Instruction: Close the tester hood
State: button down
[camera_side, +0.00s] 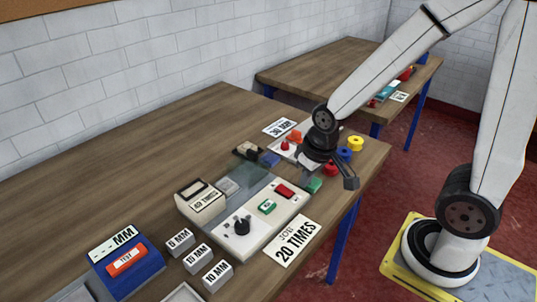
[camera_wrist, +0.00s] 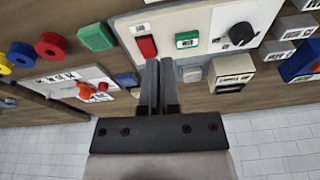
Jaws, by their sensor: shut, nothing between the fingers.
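The tester (camera_side: 255,218) is a pale panel on the wooden table, with a black knob (camera_side: 242,226), a green button (camera_side: 267,206) and a red switch (camera_side: 285,191). Its hood (camera_side: 247,172) looks like a see-through smoky cover standing raised at the panel's back edge, behind a grey block (camera_side: 228,187); its exact angle is hard to tell. My gripper (camera_side: 351,181) is right of the tester and above the table, apart from the hood. In the wrist view my gripper (camera_wrist: 160,75) has its fingers together and empty, overlapping the tester panel (camera_wrist: 215,17). The hood is not clear there.
A counter box (camera_side: 200,198) stands at the tester's left end. A "20 TIMES" card (camera_side: 294,240) lies in front. Coloured spools (camera_side: 355,143) and a small board with an orange part (camera_side: 295,136) are near my gripper.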

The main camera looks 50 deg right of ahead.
aim_at(248, 165)
jog(key=w+d+r+m+g+y, duration=0.1)
jog(key=w+d+m+y, duration=0.1)
jog(key=w+d+m, duration=0.6)
jog(key=w+d+r+m+g+y, duration=0.1)
jog(key=w+d+r+m+y, duration=0.1)
jog(key=w+d+m, duration=0.6)
jog(key=shift+w+d+m, duration=0.4)
jog(key=shift+w+m, duration=0.2)
jog(key=shift+w, duration=2.4)
jog(key=shift+f, duration=0.1)
jog(key=x, duration=1)
jog(key=shift+s+a, duration=0.2)
jog(key=shift+a, duration=2)
